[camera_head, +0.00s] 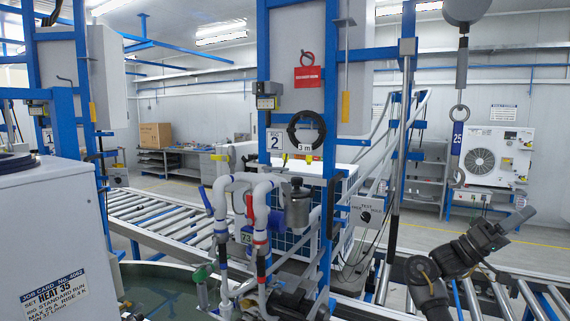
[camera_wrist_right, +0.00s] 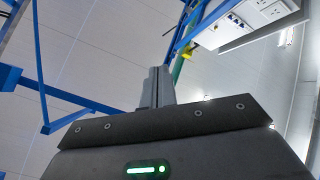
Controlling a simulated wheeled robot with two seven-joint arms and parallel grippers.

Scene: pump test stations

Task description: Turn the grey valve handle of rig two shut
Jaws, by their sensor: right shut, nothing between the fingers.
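Rig two is the blue frame with the "2" plate (camera_head: 275,140) in the middle of the head view. Its white pipes (camera_head: 222,210) carry a red handle (camera_head: 250,206), a blue handle (camera_head: 206,201) and a green handle (camera_head: 202,272). A grey canister-like part (camera_head: 298,207) stands beside the pipes. I cannot make out a grey valve handle for certain. My right gripper (camera_head: 526,214) is far to the right of the rig, raised and touching nothing. Its fingers are together and empty, also in the right wrist view (camera_wrist_right: 157,88). My left gripper is out of view.
A roller conveyor (camera_head: 140,208) runs behind the rig. A white cabinet (camera_head: 55,240) fills the left front. The right wrist view shows the ceiling and a white switch box (camera_wrist_right: 240,22).

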